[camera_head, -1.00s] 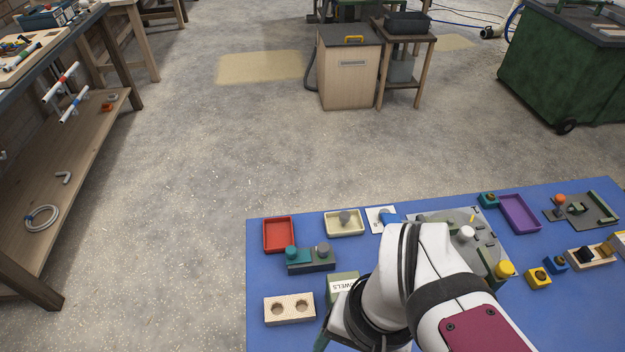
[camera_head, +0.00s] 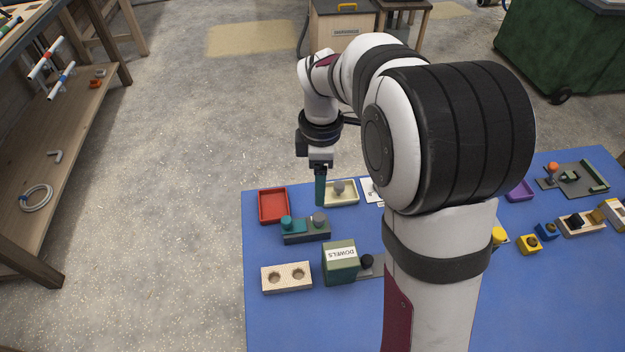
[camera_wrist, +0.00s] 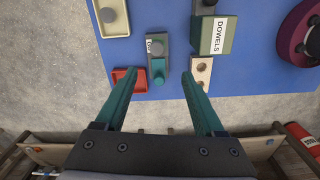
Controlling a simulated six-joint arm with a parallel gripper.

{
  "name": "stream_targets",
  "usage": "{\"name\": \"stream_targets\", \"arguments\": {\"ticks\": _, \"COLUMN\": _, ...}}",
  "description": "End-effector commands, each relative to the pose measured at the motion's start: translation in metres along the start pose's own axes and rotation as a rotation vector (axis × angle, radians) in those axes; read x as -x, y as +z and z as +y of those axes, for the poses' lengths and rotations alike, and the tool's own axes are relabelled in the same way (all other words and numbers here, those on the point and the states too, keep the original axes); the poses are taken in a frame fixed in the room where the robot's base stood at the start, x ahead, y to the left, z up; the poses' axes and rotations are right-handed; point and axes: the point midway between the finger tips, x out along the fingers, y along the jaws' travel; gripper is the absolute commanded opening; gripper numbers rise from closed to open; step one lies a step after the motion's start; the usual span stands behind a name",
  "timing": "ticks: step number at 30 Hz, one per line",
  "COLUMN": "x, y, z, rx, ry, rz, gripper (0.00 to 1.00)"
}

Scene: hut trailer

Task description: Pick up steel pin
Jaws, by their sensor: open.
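No piece is marked as the steel pin. One grey round-topped piece (camera_head: 319,219) stands in the dark end of a two-part dark and teal block (camera_head: 305,236), beside a teal knob (camera_head: 287,222). Another grey piece (camera_head: 339,188) sits in a cream tray (camera_head: 349,200). My gripper (camera_head: 320,203) points down above the table's far left part, near the cream tray. In the wrist view my gripper (camera_wrist: 158,78) is open and empty, its teal fingers spread either side of the block's teal end (camera_wrist: 158,70). The block's grey piece (camera_wrist: 157,48) shows farther up.
A red tray (camera_head: 273,206) stands left of the gripper. A green DOWELS box (camera_head: 340,263) and a two-hole wooden block (camera_head: 286,277) stand nearer on the blue table (camera_head: 270,328). My arm hides the table's middle. The table's near left area is bare.

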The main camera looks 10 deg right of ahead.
Motion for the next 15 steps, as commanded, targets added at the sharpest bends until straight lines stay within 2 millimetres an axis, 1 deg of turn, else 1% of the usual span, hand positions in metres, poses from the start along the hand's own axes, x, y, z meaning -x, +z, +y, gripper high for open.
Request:
{"name": "stream_targets", "arguments": {"ticks": 1, "x": -0.015, "y": 0.001, "z": -0.002, "rx": -0.001, "ry": -0.008, "rz": -0.002, "gripper": 0.71}}
{"name": "stream_targets", "arguments": {"ticks": 3, "x": -0.036, "y": 0.001, "z": -0.002, "rx": -0.002, "ry": -0.009, "rz": -0.002, "gripper": 0.71}}
{"name": "stream_targets", "arguments": {"ticks": 6, "x": -0.063, "y": 0.001, "z": -0.002, "rx": -0.003, "ry": -0.007, "rz": -0.002, "gripper": 0.71}}
{"name": "stream_targets", "arguments": {"ticks": 9, "x": -0.081, "y": 0.0, "z": -0.001, "rx": -0.003, "ry": -0.005, "rz": 0.0, "gripper": 0.71}}
{"name": "stream_targets", "arguments": {"ticks": 13, "x": -0.098, "y": 0.0, "z": 0.001, "rx": -0.004, "ry": -0.004, "rz": -0.001, "gripper": 0.71}}
{"name": "stream_targets", "arguments": {"ticks": 15, "x": -0.113, "y": 0.0, "z": 0.004, "rx": -0.004, "ry": -0.006, "rz": -0.001, "gripper": 0.71}}
